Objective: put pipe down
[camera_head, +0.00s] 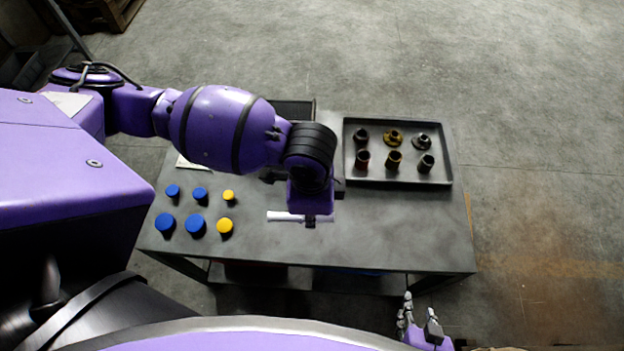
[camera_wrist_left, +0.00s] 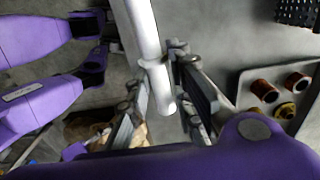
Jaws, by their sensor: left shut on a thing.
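The white pipe (camera_head: 284,215) is over the grey table, long side left to right; I cannot tell whether it touches the top. My left gripper (camera_head: 311,219) is at its right part, mostly hidden under my wrist. In the left wrist view the pipe (camera_wrist_left: 146,35) runs from the top edge down between the fingers of my left gripper (camera_wrist_left: 158,82), which is shut on it near its collared end. My right gripper (camera_head: 420,312) is off the table's front edge at lower right, its fingers apart and empty.
The table (camera_head: 390,230) has clear room at front right. Blue caps (camera_head: 195,224) and yellow caps (camera_head: 225,226) stand on the left. A dark tray (camera_head: 437,180) with several brown and black fittings is at the back right. A dark bin (camera_head: 294,109) is behind my arm.

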